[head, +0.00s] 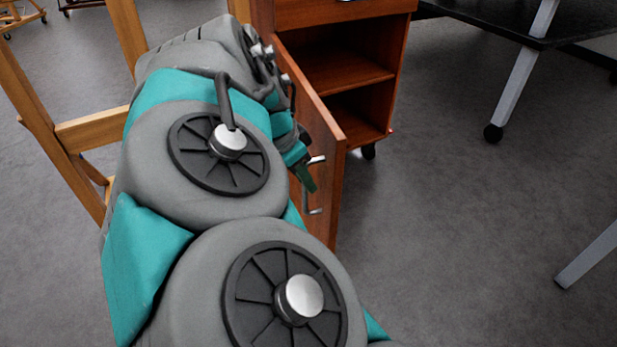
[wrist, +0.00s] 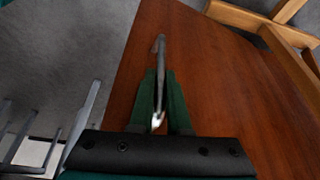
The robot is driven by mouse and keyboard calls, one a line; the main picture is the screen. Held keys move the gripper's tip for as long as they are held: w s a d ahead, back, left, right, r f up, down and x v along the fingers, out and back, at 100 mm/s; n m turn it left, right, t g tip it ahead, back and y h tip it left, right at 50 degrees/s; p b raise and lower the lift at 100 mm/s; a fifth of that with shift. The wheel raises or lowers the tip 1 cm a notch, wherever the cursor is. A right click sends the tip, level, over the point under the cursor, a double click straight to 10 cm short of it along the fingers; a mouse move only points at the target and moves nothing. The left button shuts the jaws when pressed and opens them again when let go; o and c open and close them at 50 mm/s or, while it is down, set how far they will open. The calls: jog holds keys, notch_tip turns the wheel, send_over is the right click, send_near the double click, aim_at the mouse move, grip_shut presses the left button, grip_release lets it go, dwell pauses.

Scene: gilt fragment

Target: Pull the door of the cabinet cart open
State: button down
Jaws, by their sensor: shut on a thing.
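The cabinet cart (head: 398,75) is reddish-brown wood, with a drawer front on top and open shelves below. Its door (head: 330,180) stands swung outward, and the shelves inside show. The door's metal bar handle (head: 315,211) is on the door's face near its free edge. My gripper (head: 305,172) is at the handle, largely hidden behind my arm in the head view. In the wrist view the green fingers of my gripper (wrist: 160,105) are shut on the handle (wrist: 160,55), with the door's face (wrist: 225,80) behind them.
A wooden easel-like frame (head: 90,130) stands left of my arm, close to the door; wooden legs also show in the wrist view (wrist: 265,22). A dark table (head: 560,25) with pale legs is at the right. Grey floor (head: 450,200) right of the cart is clear.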

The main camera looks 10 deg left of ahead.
jog(key=c, duration=0.9)
grip_release()
jog(key=v, duration=0.7)
jog(key=shift+s+a+r+p, duration=0.1)
jog(key=shift+a+r+p, duration=0.05)
jog(key=shift+r+p, duration=0.25)
